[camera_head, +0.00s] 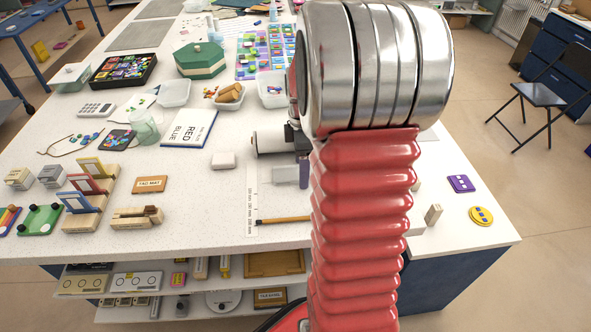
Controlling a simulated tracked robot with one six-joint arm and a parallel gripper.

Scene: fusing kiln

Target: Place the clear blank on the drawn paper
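My red arm and its metal joint fill the centre right and hide a large part of the table. My gripper (302,170) shows only as a grey, partly covered piece left of the arm, and its fingers cannot be made out. A pale, greyish, see-through rectangle (284,175) lies just left of it and may be the clear blank; I cannot tell if they touch. A sheet that is surely the drawn paper is not visible; it may be behind my arm.
A white marked strip (252,201) and a pencil-like stick (283,221) lie near the front edge. A small white block (223,160), a RED BLUE book (190,128) and a tan mat block (150,184) are left. Purple (461,184) and yellow (481,216) pieces lie right.

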